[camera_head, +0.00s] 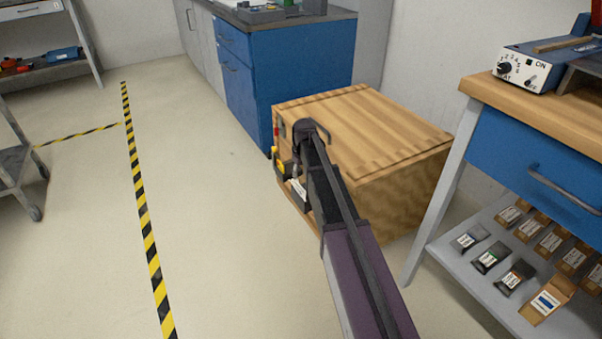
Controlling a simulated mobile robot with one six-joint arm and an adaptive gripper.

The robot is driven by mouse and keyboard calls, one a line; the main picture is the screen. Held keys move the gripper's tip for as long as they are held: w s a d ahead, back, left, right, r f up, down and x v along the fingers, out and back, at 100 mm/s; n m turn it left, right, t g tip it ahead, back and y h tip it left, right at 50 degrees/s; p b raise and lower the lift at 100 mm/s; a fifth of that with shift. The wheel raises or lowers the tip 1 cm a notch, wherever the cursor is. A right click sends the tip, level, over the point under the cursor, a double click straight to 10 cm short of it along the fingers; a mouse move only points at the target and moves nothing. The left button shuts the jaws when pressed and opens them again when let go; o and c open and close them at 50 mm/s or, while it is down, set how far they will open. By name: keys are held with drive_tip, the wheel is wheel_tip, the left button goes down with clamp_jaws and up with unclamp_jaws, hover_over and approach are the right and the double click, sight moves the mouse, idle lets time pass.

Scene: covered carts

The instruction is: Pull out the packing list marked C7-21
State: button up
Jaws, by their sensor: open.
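A wooden crate (360,118) with a slatted top stands on the floor at the middle of the view. My arm reaches up from the lower right and covers part of the crate's near left side. My gripper (284,172) is at that side, small and partly hidden by my arm; it is open. I cannot tell whether it touches anything. Small red and yellow parts and a whitish piece (298,188) show beside it, too small to identify. No marking C7-21 is readable, and I cannot pick out the packing list.
A blue cabinet (290,62) stands behind the crate. A workbench (545,105) is at the right, with several labelled packets (490,258) on its lower shelf (455,250). A grey cart (18,165) stands at the left. Floor around the yellow-black tape (140,205) is clear.

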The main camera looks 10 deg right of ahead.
sight(299, 184)
drive_tip(key=shift+w+a+f+b, duration=0.1)
drive_tip(key=shift+w+f+b, duration=0.1)
drive_tip(key=shift+f+b, duration=1.5)
drive_tip(key=shift+w+a+f+b, duration=0.1)
drive_tip(key=shift+w+f+b, duration=0.1)
drive_tip(key=shift+f+b, duration=1.4)
drive_tip(key=shift+f, duration=0.15)
drive_tip(key=shift+c, duration=0.2)
clamp_jaws()
